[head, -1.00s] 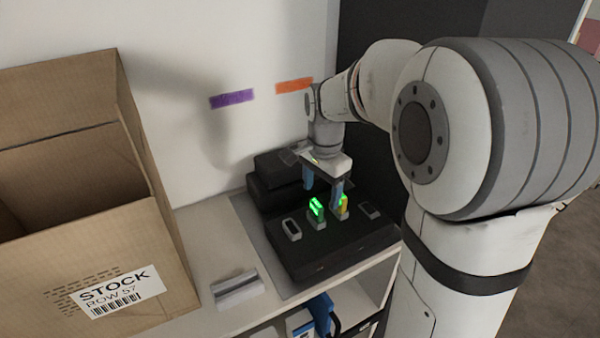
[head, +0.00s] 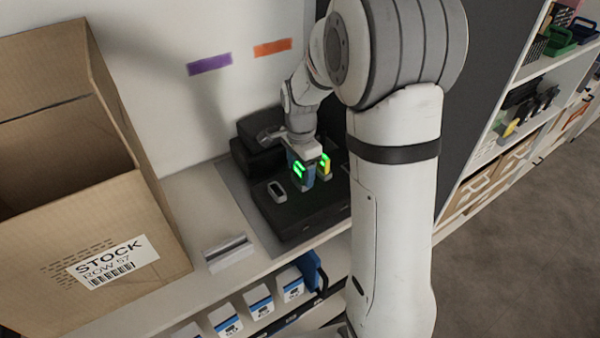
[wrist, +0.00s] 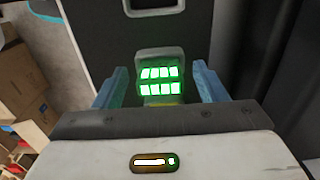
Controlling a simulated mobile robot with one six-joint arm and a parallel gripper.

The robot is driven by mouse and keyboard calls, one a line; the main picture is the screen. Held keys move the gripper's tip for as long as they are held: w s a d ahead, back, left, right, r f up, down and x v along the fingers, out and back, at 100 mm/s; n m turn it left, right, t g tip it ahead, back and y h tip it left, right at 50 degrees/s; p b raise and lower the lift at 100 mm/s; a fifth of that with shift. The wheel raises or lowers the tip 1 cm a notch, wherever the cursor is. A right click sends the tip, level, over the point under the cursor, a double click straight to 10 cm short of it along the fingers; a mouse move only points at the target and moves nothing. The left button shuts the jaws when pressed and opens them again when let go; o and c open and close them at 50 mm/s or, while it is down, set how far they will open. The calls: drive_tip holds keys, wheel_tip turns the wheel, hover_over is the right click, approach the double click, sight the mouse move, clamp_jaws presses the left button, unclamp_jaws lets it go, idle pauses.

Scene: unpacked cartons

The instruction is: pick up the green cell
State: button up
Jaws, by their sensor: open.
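The green cell (head: 298,169) stands upright in a slot of the black charging dock (head: 290,227), its bars glowing green. In the wrist view the green cell (wrist: 160,86) shows in the middle, with two rows of lit green bars. My gripper (wrist: 161,82) is open, with one blue finger on each side of the cell.
A yellow cell (head: 324,166) stands close to the right. A large open carton (head: 150,215) and a grey holder (head: 228,252) are on the counter to the left. A white wall rises behind.

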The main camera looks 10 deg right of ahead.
sight(300, 166)
drive_tip(key=shift+c, duration=0.3)
drive_tip(key=c, duration=1.2)
wheel_tip(300, 166, up, 10)
drive_tip(key=shift+r+b, duration=0.1)
drive_tip(key=shift+b, duration=0.4)
